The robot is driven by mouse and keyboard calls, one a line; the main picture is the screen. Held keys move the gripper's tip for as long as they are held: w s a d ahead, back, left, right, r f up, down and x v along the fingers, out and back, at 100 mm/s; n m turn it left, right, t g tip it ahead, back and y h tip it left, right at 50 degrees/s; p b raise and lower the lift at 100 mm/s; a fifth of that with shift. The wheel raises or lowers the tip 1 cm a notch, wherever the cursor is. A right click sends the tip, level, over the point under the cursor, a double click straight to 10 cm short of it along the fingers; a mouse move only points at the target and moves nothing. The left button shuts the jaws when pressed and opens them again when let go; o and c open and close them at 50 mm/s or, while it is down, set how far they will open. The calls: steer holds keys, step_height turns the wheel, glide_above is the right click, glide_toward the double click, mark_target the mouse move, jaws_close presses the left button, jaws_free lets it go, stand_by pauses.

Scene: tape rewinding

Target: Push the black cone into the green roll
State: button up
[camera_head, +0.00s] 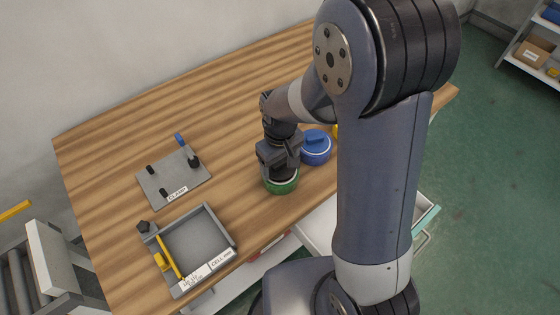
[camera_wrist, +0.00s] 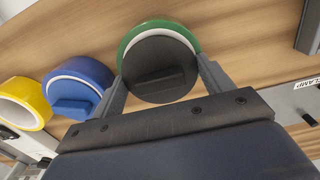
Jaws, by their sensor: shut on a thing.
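The green roll (camera_head: 281,185) lies on the wooden table near its front edge, under my gripper (camera_head: 279,165). In the wrist view the green roll (camera_wrist: 160,27) shows as a green rim with a pale inner ring behind the black cone (camera_wrist: 158,70). The cone's round black face and raised bar face the wrist camera. My gripper (camera_wrist: 165,78) is shut on the black cone, with one finger on each side of it. The cone is lined up over the roll's middle. How deep it sits in the roll is hidden by its face.
A blue roll with a blue cone (camera_head: 316,147) stands close right of the green roll; a yellow roll (camera_wrist: 22,102) is beyond it. A grey clamp plate with pegs (camera_head: 160,190) and a grey tray (camera_head: 218,221) lie to the left. The table's back left is clear.

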mark_target(280, 162)
steer(key=shift+f+b, duration=0.45)
steer(key=shift+f, duration=0.1)
steer(key=o, duration=0.6)
steer(key=shift+s, duration=0.1)
steer(key=o, duration=0.4)
steer(key=shift+d+f, duration=0.1)
steer(key=shift+f, duration=0.1)
steer(key=shift+o, duration=0.2)
steer(key=shift+s, duration=0.1)
steer(key=shift+r+p, duration=0.85)
steer(key=shift+r, duration=0.35)
steer(key=shift+w+r+p, duration=0.2)
steer(key=shift+r+p, duration=1.85)
steer(key=shift+r, duration=0.65)
steer(key=shift+f, duration=0.1)
